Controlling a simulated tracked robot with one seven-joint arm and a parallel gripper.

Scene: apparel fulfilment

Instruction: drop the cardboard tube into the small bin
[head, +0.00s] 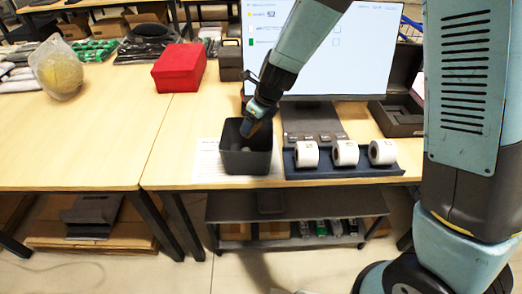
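The small dark grey bin (245,163) stands at the front edge of the wooden table, left of the label rolls. My gripper (250,130) points down over the bin, with its tip at or just inside the opening. I cannot tell whether its fingers are open or shut. A small pale patch shows inside the bin below the gripper; I cannot tell what it is. I cannot make out the cardboard tube clearly in this view.
A blue tray (342,173) with three white label rolls sits right of the bin. Behind stand a monitor (340,50) and an open dark box (400,118). A red box (179,68) and a bagged yellow item (58,70) lie left. The front left tabletop is clear.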

